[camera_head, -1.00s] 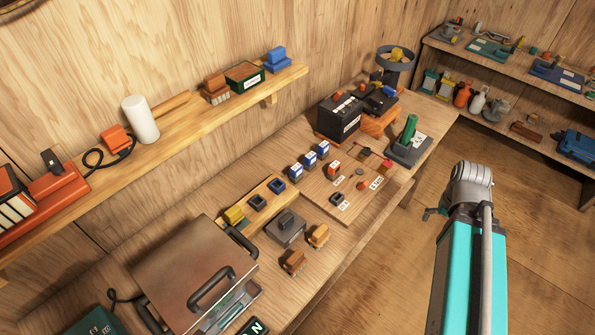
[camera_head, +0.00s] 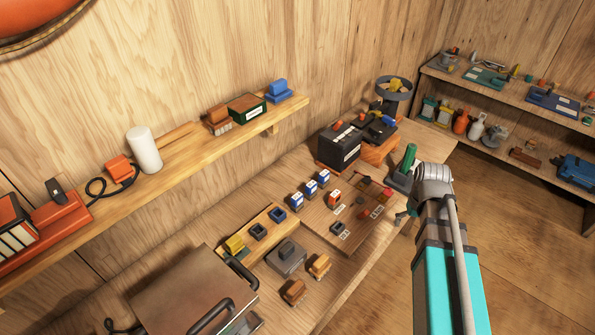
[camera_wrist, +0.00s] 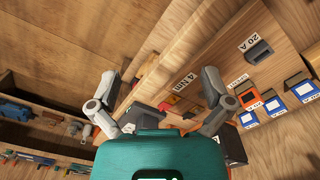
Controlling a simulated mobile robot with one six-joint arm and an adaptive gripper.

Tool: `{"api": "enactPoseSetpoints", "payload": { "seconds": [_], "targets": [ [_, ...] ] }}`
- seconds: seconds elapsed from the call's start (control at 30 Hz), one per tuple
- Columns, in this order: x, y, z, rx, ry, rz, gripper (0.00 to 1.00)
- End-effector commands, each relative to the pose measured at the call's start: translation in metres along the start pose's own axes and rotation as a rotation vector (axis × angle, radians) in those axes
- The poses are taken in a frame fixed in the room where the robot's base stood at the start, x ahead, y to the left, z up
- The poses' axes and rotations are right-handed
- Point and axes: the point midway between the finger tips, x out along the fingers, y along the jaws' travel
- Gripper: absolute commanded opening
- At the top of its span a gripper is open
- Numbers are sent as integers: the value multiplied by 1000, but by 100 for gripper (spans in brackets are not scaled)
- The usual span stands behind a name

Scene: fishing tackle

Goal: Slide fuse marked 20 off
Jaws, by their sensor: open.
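A row of blue fuses with white faces (camera_head: 310,188) stands on a wooden board (camera_head: 318,212) on the workbench. They also show at the right of the wrist view (camera_wrist: 273,105). An orange fuse with a white face (camera_head: 334,195) stands beside them. I cannot read the numbers on the fuse faces. A dark square holder (camera_wrist: 259,50) sits beside a label reading 20 A (camera_wrist: 253,38). My gripper (camera_wrist: 160,80) is open and empty, its two fingers wide apart. In the head view it is at the bench's front edge, right of the board and clear of the fuses.
A grey block (camera_head: 286,258), two small orange-brown pieces (camera_head: 319,266) and a large metal-lidded case (camera_head: 185,290) are nearer. The floor right of the bench is open.

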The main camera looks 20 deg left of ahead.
Motion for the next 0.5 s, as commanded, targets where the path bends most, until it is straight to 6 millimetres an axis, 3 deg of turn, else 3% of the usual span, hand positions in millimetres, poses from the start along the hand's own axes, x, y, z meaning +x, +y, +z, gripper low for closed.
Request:
{"api": "enactPoseSetpoints", "payload": {
  "seconds": [0.03,0.1,0.5],
  "targets": [
    [-3,-14,-18,-50,0,0,100],
    [-5,-33,-34,-115,0,0,100],
    [-16,-158,-109,-486,0,0,100]
  ]
}}
